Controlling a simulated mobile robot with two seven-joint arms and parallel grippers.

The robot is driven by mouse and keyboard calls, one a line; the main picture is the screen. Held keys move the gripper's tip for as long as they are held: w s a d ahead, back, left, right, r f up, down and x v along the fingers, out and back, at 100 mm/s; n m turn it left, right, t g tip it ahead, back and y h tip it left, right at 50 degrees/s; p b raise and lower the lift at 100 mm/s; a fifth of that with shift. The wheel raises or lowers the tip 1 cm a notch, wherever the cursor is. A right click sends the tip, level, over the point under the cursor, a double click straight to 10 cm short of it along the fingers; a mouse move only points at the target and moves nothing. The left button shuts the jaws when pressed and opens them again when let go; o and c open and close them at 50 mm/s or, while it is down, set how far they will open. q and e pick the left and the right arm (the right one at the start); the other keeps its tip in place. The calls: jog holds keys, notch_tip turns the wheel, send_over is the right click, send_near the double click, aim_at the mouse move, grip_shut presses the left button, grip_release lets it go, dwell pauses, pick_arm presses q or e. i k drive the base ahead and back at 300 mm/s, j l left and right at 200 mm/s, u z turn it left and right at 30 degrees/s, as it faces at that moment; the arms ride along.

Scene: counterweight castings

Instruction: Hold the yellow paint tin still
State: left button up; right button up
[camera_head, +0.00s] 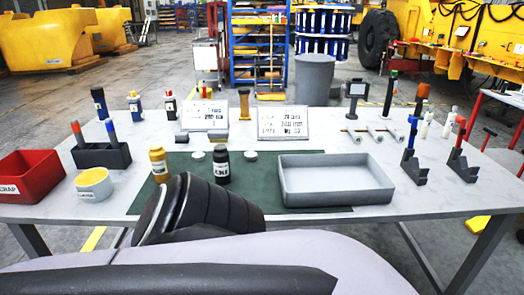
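I cannot tell for certain which of the two is the paint tin. A dark ribbed part and a pale link of my arm fill the lower middle, just in front of the yellow container. No fingers of either gripper show, so contact with the container cannot be seen.
A black labelled jar (222,167) and two pale discs are on the mat. A grey tray (336,202) overlaps its right side. A red scrap bin (28,178) and a dark pen holder (101,156) stand left. Two dark stands (414,168) (463,168) are right.

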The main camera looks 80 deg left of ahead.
aim_at(159, 163)
jog(key=u, duration=3.3)
